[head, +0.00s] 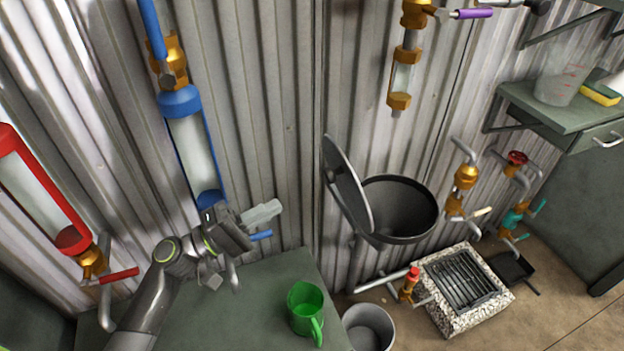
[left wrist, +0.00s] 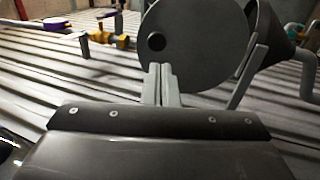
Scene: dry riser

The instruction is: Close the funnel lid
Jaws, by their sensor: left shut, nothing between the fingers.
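The funnel (head: 405,222) is a dark grey open bowl mounted near the corrugated wall. Its round grey lid (head: 347,180) stands open, tilted upright at the funnel's left side. In the left wrist view the lid (left wrist: 195,40) faces the camera with a dark round spot on it, and part of the funnel (left wrist: 277,30) shows behind it at the right. My left gripper (head: 266,214) is shut and empty, left of the lid and apart from it in the head view. Its fingers (left wrist: 161,75) overlap the lid's lower edge in the wrist view; contact cannot be told. My right gripper is not in view.
A green mug (head: 306,309) stands on the grey-green table (head: 250,310) below my left gripper. A blue-capped tube (head: 190,145) hangs on the wall behind it. A grey bucket (head: 368,328) and a stone-framed grate (head: 462,285) are on the floor below the funnel.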

